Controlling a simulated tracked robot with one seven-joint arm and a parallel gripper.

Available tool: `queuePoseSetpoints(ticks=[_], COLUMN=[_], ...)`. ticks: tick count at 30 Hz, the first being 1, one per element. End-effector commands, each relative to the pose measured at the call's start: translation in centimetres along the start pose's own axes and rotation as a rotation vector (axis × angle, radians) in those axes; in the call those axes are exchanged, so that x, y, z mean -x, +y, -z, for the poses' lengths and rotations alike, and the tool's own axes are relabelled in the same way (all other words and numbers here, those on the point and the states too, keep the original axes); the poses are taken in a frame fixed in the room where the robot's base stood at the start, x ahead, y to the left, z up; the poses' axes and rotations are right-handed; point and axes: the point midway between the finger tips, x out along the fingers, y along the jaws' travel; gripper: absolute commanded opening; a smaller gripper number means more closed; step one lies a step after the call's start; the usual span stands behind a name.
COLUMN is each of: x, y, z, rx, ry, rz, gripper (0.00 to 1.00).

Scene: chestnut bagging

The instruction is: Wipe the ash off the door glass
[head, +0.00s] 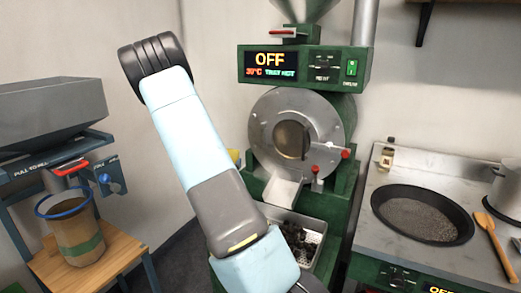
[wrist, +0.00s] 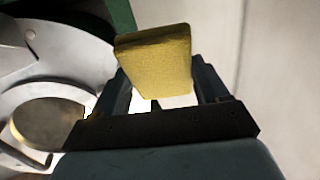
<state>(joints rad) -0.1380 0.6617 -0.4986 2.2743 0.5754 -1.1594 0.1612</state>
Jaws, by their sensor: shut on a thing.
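A yellow sponge block (wrist: 155,55) is held between the two fingers of my gripper (wrist: 160,78) in the wrist view. The round door glass (head: 290,138) sits in the grey front of the green roaster and looks brownish, with a dark edge. It also shows at the left of the wrist view (wrist: 48,122). The sponge is apart from the glass, to its right in that view. In the head view my arm hides the gripper; a small yellow patch shows beside the arm, left of the roaster. Any ash is too small to make out.
A chute (head: 282,190) and a tray of dark chestnuts (head: 300,235) are below the door. Red-knobbed levers (head: 345,154) stick out at its right.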

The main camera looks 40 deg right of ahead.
Motion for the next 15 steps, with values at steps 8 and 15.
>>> queuePoseSetpoints(ticks=[8, 15], x=[1.3, 3.3], y=[8.9, 12.9], z=[5.7, 8.8], rx=[0.013, 0.037], ry=[0.233, 0.326], rz=[-0.203, -0.322], gripper=[0.49, 0.49])
